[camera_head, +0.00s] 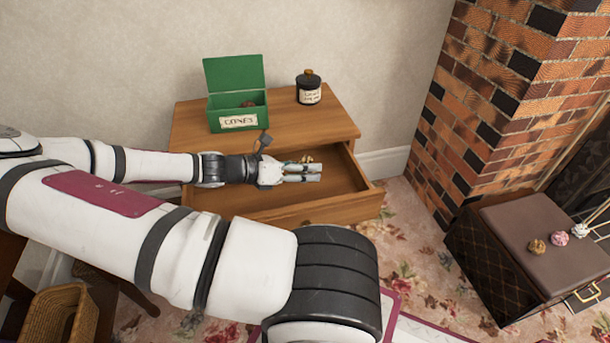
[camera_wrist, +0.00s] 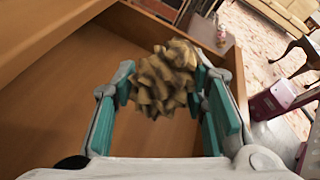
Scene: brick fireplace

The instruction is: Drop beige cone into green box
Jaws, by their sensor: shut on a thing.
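My gripper (camera_head: 301,172) is over the open drawer (camera_head: 345,204) of the wooden cabinet. In the wrist view, the gripper (camera_wrist: 167,92) is shut on the beige cone (camera_wrist: 163,80), a scaly pine cone held between the two teal fingers. In the head view the cone is mostly hidden by the fingers, with only a small bit showing. The green box (camera_head: 235,80), labelled "CONES", stands on the cabinet top behind and left of the gripper. Its lid is raised, and a brown cone (camera_head: 249,104) shows inside.
A dark jar (camera_head: 309,88) stands on the cabinet top (camera_head: 283,113), right of the box. A wicker basket (camera_head: 60,318) is at lower left.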

